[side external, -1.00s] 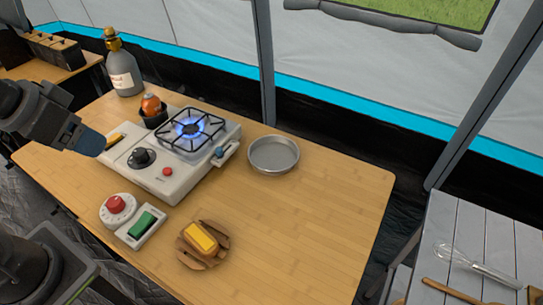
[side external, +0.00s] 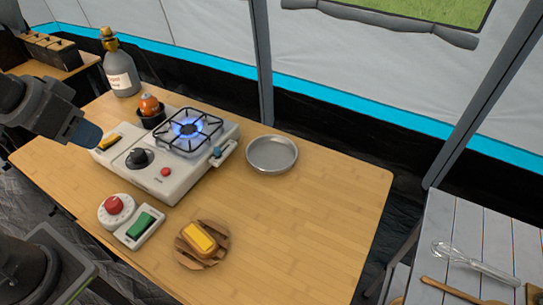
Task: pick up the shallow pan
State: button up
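The shallow pan (side external: 272,155) is a round grey metal dish. It sits flat on the wooden table, to the right of the stove, with nothing visible in it. My gripper (side external: 88,134) is at the left of the view, above the left end of the stove and well apart from the pan. Its blue-grey end shows from the side, and I cannot tell whether its fingers are open or shut. I see nothing held in it.
The portable stove (side external: 165,155) has a lit blue flame under its grate (side external: 189,130). A bottle (side external: 120,68) and a small dark pot (side external: 151,115) with an orange thing stand behind. The table's right side (side external: 320,210) is clear.

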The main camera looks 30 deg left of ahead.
jog(key=w+d+n+g, duration=0.1)
jog(key=w+d+n, duration=0.3)
jog(key=w, duration=0.7)
jog(key=n+g, duration=0.2)
jog(key=n, duration=0.9)
send_over(257, 170)
jog(key=s, duration=0.2)
jog(key=shift+h, duration=0.3)
jog(key=s+x, duration=0.1)
jog(key=x, duration=0.6)
jog(key=s+a+x, duration=0.1)
jog(key=s+x, duration=0.1)
jog(key=x, duration=0.6)
jog(key=s+f+x, duration=0.1)
jog(key=x, duration=0.7)
jog(key=shift+s+a, duration=0.4)
jog(key=shift+x, duration=3.2)
jog(key=shift+a, duration=0.15)
jog(key=shift+c, duration=0.5)
grip_shut()
jog(key=shift+w+r, duration=0.1)
